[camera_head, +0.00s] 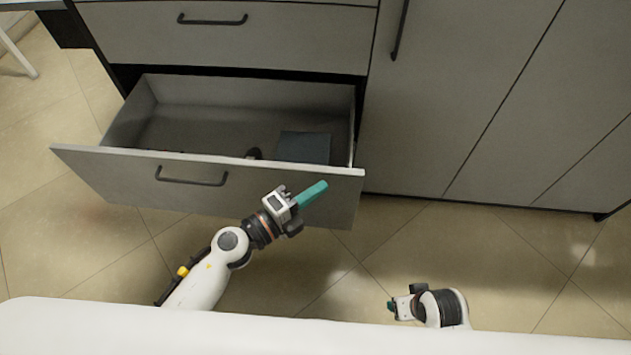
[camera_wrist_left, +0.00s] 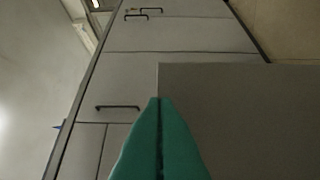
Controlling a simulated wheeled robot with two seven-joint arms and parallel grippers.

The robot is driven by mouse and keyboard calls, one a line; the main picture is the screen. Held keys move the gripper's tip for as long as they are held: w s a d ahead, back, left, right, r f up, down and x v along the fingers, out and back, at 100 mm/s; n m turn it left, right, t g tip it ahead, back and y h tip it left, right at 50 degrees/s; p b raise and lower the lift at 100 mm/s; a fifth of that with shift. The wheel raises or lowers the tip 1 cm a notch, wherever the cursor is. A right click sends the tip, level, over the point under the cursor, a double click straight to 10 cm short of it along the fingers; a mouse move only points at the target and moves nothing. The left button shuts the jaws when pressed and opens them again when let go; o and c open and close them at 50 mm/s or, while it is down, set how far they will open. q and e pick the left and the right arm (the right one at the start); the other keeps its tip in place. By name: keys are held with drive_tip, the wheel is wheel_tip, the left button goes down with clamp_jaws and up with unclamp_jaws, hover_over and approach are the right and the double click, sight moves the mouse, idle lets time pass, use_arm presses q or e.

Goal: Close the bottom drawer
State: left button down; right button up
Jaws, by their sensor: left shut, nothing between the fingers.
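The bottom drawer is pulled well out of the grey cabinet; its front panel (camera_head: 120,178) has a dark bar handle (camera_head: 191,177). Inside lie a dark grey box-like item (camera_head: 303,148) and a small dark item (camera_head: 254,153). My left gripper (camera_head: 312,194) has teal fingers pressed together, with nothing between them. In the head view it overlaps the right part of the drawer front; whether it touches is not clear. In the left wrist view the shut fingers (camera_wrist_left: 160,140) point at a plain grey panel (camera_wrist_left: 230,100). My right gripper (camera_head: 391,307) is low at the right, its fingers mostly hidden.
A shut drawer (camera_head: 225,40) with a bar handle is above the open one. Tall cabinet doors (camera_head: 450,90) are shut at the right. The tiled floor (camera_head: 510,250) in front is clear. A white surface (camera_head: 200,335) crosses the bottom of the head view.

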use_arm(q)
drive_tip(key=shift+w, duration=0.85)
use_arm(e)
drive_tip(key=shift+r, duration=0.3)
use_arm(q)
drive_tip(key=shift+w, duration=0.1)
